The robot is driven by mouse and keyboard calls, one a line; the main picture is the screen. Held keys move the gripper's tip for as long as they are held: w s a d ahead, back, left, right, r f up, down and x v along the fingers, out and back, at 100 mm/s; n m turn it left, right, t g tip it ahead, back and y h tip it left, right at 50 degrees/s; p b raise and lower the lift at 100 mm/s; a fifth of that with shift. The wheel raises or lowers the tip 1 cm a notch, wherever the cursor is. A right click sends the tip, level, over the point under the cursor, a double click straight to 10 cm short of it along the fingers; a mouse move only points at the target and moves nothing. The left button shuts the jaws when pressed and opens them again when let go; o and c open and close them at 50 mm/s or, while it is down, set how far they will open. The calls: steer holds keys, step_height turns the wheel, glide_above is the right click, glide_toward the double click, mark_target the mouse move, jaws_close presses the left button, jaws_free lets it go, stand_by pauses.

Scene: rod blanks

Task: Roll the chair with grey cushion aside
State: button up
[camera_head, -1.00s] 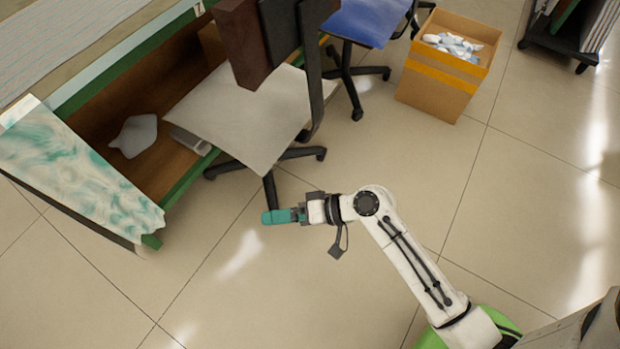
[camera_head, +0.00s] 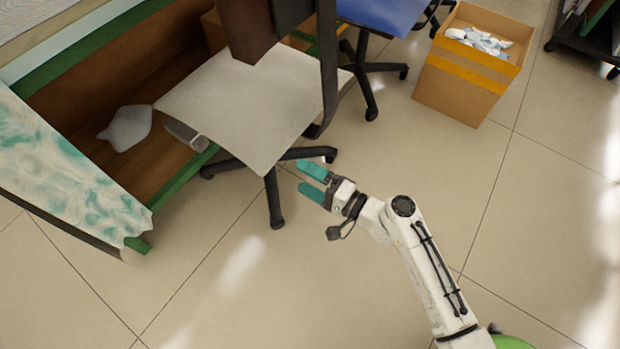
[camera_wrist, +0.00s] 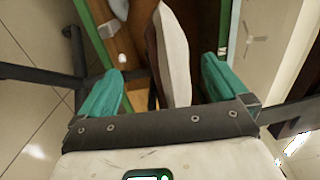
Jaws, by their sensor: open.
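The chair with the grey cushion (camera_head: 245,105) stands by the open bench, its dark backrest at the top of the head view and its black wheeled base (camera_head: 272,195) on the floor. My gripper (camera_head: 307,180) is open and empty, its teal fingers pointing at the chair's right side, just beyond the front of the seat. In the wrist view my gripper (camera_wrist: 160,85) is spread, with the light seat edge (camera_wrist: 174,50) appearing between the fingers. I cannot tell whether either finger touches the chair.
A blue chair (camera_head: 380,15) stands behind, close to the grey one. A cardboard box (camera_head: 465,85) with crumpled contents is at the back right. A green-framed bench (camera_head: 60,60) with a patterned cloth (camera_head: 60,170) borders the left. The floor at front and right is clear.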

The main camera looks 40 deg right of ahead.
mark_target(274, 162)
steer(key=b+x, duration=0.1)
steer(key=x, duration=1)
steer(key=shift+s+f, duration=0.1)
steer(key=c, duration=1.7)
